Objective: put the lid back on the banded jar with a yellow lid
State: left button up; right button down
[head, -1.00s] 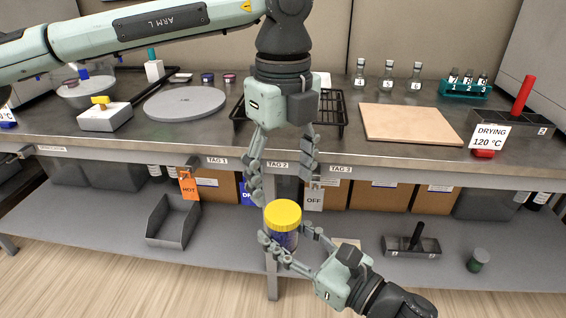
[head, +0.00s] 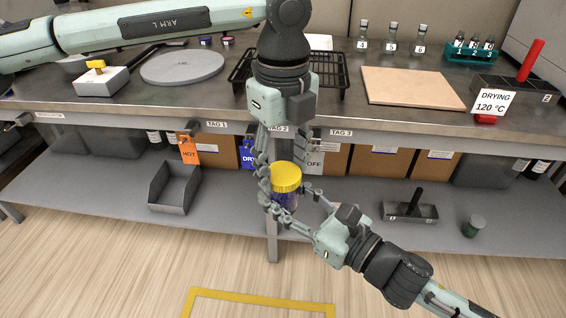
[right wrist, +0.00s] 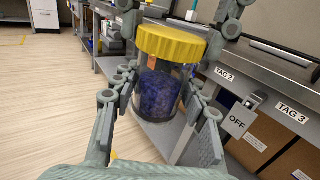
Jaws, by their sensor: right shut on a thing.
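The jar (head: 284,200) is clear, with dark blue contents and a small orange mark under the lid. It also shows in the right wrist view (right wrist: 160,92). Its yellow lid (head: 286,177) sits on top and looks level; I cannot tell whether it is screwed tight. My right gripper (head: 287,204) is shut on the jar's body from the front right and holds it upright in front of the bench. My left gripper (head: 284,168) points down from above, its fingers apart on either side of the lid. In the right wrist view, its fingers flank the yellow lid (right wrist: 171,43).
The bench edge and tags are just behind the jar. On the bench are a black rack (head: 332,75), a tan board (head: 412,87) and a grey disc (head: 183,67). Below, a lower shelf (head: 345,200) holds a grey bin (head: 175,190) and boxes. The floor in front is clear.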

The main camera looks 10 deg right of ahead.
pick_arm(q)
jog(key=c, duration=0.4)
jog(key=m, duration=0.2)
jog(key=shift+m, duration=0.4)
jog(key=shift+c, duration=0.2)
jog(key=m, duration=1.4)
jog(key=shift+m, duration=0.4)
jog(key=m, duration=1.5)
jog(key=shift+f, duration=0.1)
jog(key=m, duration=0.4)
jog(key=shift+m, duration=0.4)
jog(key=o, duration=1.3)
jog(key=shift+o, duration=0.2)
